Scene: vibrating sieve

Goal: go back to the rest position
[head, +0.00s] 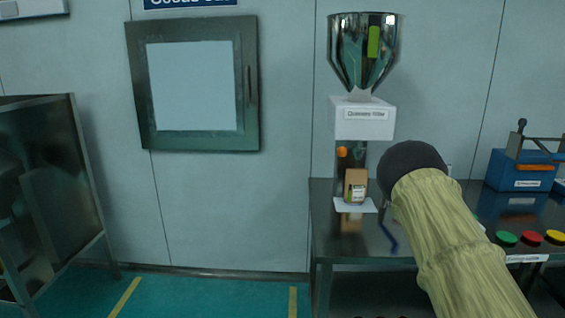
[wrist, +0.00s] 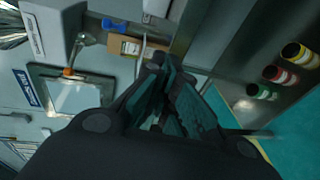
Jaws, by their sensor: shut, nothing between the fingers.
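My gripper (wrist: 168,72) shows in the wrist view as dark, jointed fingers, closed together and empty. They point toward the steel bench and touch no object that I can see. In the head view my arm, in a pale yellow sleeve with a dark rounded joint, reaches up over the bench from the lower right. The gripper itself is hidden behind it there.
A hopper (head: 362,50) on a white housing stands at the back of the steel bench (head: 335,240), with a small brown carton (head: 355,187) below. A blue device (head: 520,170) and green, red and yellow round pieces (head: 531,237) are right.

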